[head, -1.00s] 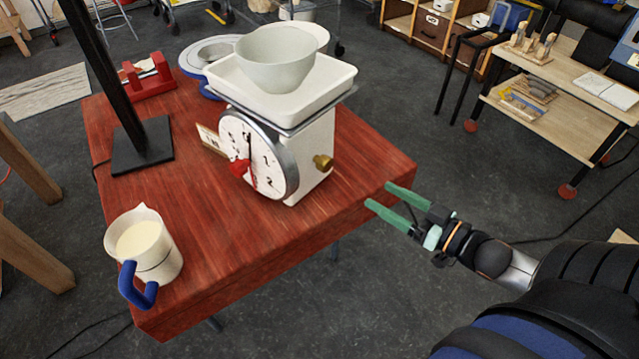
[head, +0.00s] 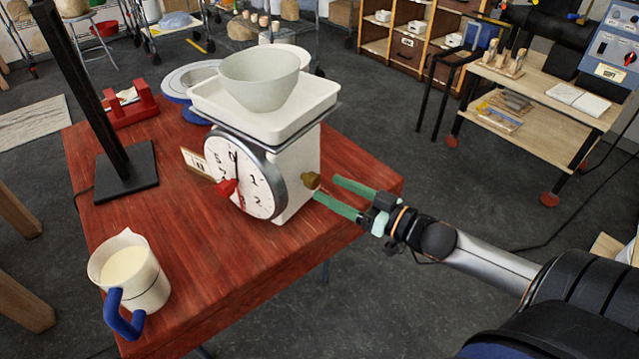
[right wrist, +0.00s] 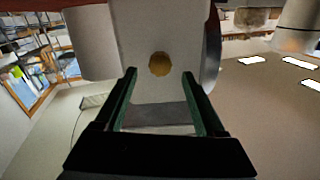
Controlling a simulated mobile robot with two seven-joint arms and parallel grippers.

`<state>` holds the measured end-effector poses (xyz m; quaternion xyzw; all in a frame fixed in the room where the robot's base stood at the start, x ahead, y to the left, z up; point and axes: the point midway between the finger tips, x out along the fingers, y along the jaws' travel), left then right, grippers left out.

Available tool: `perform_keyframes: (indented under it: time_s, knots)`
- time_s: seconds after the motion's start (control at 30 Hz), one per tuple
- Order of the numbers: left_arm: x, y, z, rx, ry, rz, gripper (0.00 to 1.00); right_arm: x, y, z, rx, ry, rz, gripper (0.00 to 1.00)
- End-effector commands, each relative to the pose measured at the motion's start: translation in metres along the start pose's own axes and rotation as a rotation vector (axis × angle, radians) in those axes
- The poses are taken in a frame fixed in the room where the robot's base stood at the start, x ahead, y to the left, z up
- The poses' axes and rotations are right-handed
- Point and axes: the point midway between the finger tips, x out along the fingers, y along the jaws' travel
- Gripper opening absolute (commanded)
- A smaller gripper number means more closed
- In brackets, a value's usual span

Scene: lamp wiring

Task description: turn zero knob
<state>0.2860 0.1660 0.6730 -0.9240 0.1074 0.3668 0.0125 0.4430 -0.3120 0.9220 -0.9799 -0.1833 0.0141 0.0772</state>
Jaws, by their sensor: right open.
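The brass zero knob (head: 311,180) sticks out of the right side of the white kitchen scale (head: 300,160). The scale's round dial (head: 245,178) has a red pointer part at its left. My right gripper (head: 325,190) is open beside the knob, its green fingers pointing at it. In the right wrist view the knob (right wrist: 159,64) shows end-on, centred just beyond and between the open fingertips (right wrist: 161,72). It does not look gripped. My left gripper is not in view.
A bowl (head: 260,80) sits on the scale's tray (head: 300,115). A cream jug with a blue handle (head: 130,275), a black post (head: 125,175) and a red holder (head: 130,108) stand on the red table (head: 200,290). The table's right front corner is bare.

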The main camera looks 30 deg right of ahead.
Motion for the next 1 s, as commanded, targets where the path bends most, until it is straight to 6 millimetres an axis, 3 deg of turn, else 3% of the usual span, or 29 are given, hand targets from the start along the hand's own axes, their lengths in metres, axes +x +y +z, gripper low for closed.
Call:
perform_keyframes:
  time_s: [0.3, 0.77, 1.0]
  knots:
    - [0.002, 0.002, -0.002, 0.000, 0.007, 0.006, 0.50, 0.033, 0.000, 0.000, -0.001, 0.001, 0.000, 0.72]
    - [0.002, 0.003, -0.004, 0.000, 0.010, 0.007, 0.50, 0.041, 0.000, 0.000, 0.000, -0.001, 0.000, 0.72]
    - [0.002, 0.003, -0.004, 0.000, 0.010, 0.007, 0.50, 0.041, 0.000, 0.000, 0.000, -0.001, 0.000, 0.45]
